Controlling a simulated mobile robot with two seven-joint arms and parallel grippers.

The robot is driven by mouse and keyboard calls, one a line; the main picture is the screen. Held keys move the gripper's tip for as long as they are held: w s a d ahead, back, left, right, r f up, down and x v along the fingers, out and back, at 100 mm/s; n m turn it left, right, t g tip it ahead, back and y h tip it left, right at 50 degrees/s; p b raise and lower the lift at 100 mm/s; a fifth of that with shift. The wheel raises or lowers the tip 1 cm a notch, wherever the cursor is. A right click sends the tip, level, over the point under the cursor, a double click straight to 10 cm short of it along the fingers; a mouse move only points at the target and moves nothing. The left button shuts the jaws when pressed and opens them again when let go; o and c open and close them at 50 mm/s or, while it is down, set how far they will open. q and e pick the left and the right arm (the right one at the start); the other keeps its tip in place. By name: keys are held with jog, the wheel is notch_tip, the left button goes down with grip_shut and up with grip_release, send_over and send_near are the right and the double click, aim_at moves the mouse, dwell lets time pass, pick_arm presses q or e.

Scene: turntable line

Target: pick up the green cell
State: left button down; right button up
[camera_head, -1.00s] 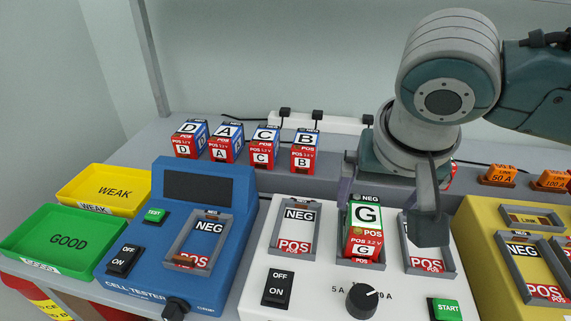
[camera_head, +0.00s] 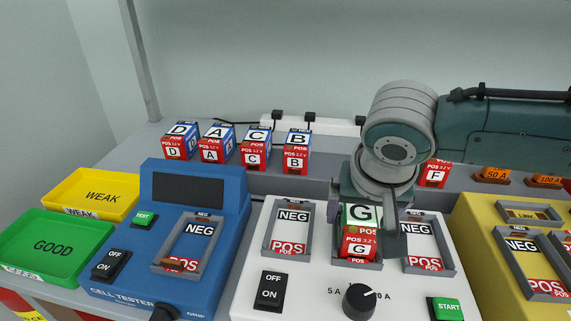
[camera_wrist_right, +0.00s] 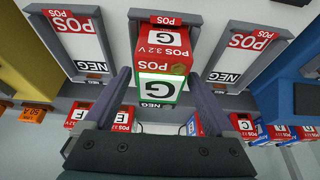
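The green cell (camera_head: 360,229), marked G with a green and white top part and a red lower part, stands in the middle slot of the white charger (camera_head: 246,285). It also shows in the right wrist view (camera_wrist_right: 163,88), between my fingers. My right gripper (camera_head: 366,222) is over this cell, with one finger on each side of it. In the right wrist view the gripper (camera_wrist_right: 160,78) is open, and a gap shows between the fingers and the cell's sides. The gripper hides part of the cell's top in the head view. My left gripper is not in view.
Empty slots flank the cell. Cells D, A, C and B (camera_head: 297,150) stand behind; cell F (camera_head: 434,174) is at the right. The blue tester (camera_head: 140,262), green tray (camera_head: 18,266) and yellow tray (camera_head: 62,200) are left. A yellow unit (camera_head: 482,235) is right.

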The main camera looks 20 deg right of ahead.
grip_shut()
dwell(0.5)
